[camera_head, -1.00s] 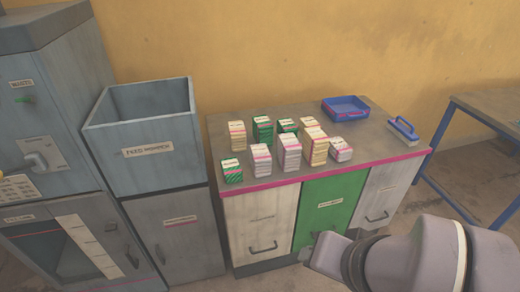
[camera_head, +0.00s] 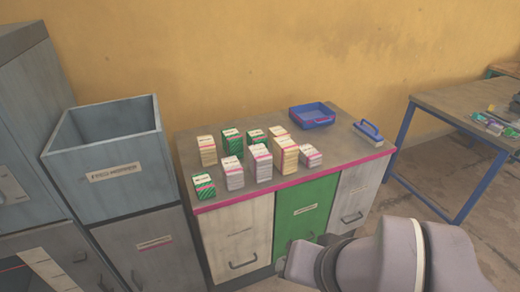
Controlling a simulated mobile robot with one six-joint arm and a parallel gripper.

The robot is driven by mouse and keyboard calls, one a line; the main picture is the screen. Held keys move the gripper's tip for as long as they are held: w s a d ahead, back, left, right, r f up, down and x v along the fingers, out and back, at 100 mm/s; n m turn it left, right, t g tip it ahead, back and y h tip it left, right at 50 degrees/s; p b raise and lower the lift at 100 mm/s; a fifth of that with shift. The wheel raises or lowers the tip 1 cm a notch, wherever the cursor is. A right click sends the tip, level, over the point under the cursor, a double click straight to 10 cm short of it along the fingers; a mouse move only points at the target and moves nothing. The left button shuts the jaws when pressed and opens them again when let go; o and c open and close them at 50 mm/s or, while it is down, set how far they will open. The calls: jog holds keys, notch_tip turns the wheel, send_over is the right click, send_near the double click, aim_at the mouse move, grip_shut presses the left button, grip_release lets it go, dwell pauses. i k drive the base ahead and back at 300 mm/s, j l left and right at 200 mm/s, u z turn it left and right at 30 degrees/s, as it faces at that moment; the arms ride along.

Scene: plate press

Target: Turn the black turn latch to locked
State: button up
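I cannot make out a black turn latch for certain in this view. A small dark fitting (camera_head: 80,257) shows on the grey machine front at the lower left, too small to identify. My gripper end (camera_head: 298,262) is at the bottom centre, in front of the green cabinet door (camera_head: 302,212). My arm comes in from the lower right. The fingers are not clear enough to tell whether they are open or shut, and I see nothing held.
A counter (camera_head: 345,150) carries several banded paper stacks (camera_head: 285,155), a blue tray (camera_head: 312,115) and a blue-handled brush (camera_head: 368,131). An open grey bin (camera_head: 110,180) stands left. A blue-legged table (camera_head: 450,110) stands right, with floor between it and the counter.

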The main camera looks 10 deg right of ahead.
aim_at(81, 256)
jog(key=u, duration=1.95)
